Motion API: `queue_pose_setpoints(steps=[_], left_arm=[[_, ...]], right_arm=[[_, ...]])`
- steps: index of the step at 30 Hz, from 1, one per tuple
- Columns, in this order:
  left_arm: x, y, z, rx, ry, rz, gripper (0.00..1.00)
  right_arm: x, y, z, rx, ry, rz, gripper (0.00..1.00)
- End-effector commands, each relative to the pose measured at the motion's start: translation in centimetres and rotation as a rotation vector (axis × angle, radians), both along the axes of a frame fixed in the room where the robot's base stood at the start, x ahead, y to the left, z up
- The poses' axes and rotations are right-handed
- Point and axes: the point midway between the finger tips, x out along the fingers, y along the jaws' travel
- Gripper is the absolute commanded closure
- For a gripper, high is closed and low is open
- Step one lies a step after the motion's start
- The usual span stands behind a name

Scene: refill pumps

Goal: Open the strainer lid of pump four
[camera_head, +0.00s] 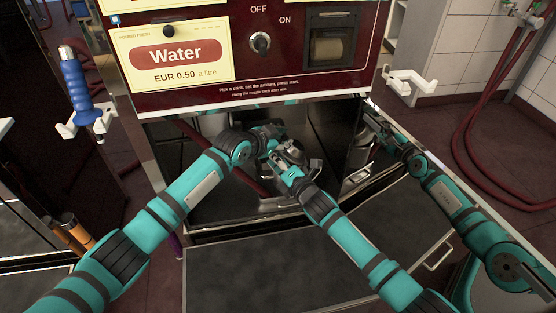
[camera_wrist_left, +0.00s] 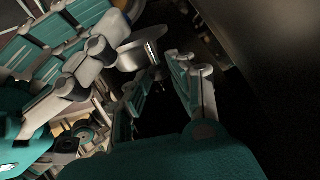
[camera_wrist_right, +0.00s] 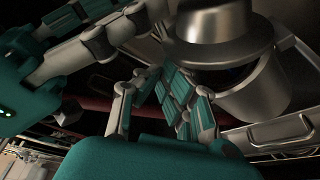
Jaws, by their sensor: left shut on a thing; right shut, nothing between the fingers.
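A shiny steel pot (camera_wrist_right: 250,98) with a brimmed steel lid (camera_wrist_right: 212,38) fills the upper right of the right wrist view. A dark gap shows between the lid's brim and the pot. In the left wrist view a rounded steel piece (camera_wrist_left: 138,52) lies just past my left fingertips. My left gripper (camera_head: 268,141) is shut on what looks like the lid; the contact is dark. My right gripper (camera_head: 284,167) is shut and empty close below it in the head view. In the right wrist view its fingers (camera_wrist_right: 152,88) are left of the pot. No pump number shows.
A red panel (camera_head: 265,78) with a Water sign and an OFF/ON knob (camera_head: 260,43) hangs over the dark, open steel bay. A blue-handled nozzle (camera_head: 76,85) stands at the left. A dark front panel (camera_head: 260,275) with a handle (camera_head: 438,257) lies below. Red hose hangs at right.

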Motion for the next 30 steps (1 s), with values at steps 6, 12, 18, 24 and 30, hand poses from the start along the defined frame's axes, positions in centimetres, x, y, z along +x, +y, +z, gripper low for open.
queue_pose_setpoints(steps=[6,12,18,24,30], left_arm=[[0.0,-0.2,0.1,-0.003,-0.003,-0.001,1.00],[0.0,-0.2,0.1,-0.003,-0.003,-0.002,1.00],[0.0,-0.1,0.1,-0.003,-0.003,-0.001,1.00],[0.0,0.0,0.1,-0.002,-0.001,0.001,1.00],[0.0,0.1,0.0,-0.001,0.000,0.001,0.57]], right_arm=[[0.1,-0.5,0.2,0.000,0.000,0.000,1.00],[0.1,-0.5,0.2,0.000,0.000,0.000,1.00],[0.4,-1.6,1.1,-0.002,-0.003,-0.001,1.00],[0.6,-1.9,1.3,-0.001,-0.004,-0.006,1.00],[0.5,-1.9,1.2,-0.002,-0.003,-0.007,1.00]])
